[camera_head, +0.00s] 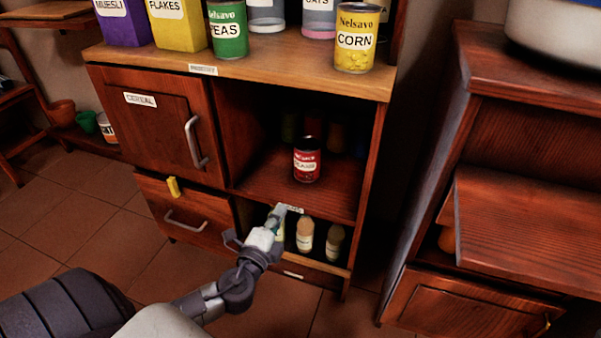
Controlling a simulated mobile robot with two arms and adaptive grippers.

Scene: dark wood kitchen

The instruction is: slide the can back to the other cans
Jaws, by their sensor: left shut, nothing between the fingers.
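A red can (307,160) with a white label stands upright near the front of the open middle shelf (330,196). Behind it, deep in the same compartment, several dim cans (336,136) stand in shadow, with a gap between. My left gripper (279,212) is shut and empty. In the picture it is below and left of the red can, by the shelf's front edge, apart from the can. It partly hides a bottle on the shelf below. My right gripper is not in view.
Pea (229,32) and corn (356,40) cans and boxes stand on the cabinet top. Bottles (305,236) stand on the lower shelf. A closed cereal door (150,125) is left of the opening. Another wooden cabinet (520,130) stands at the right.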

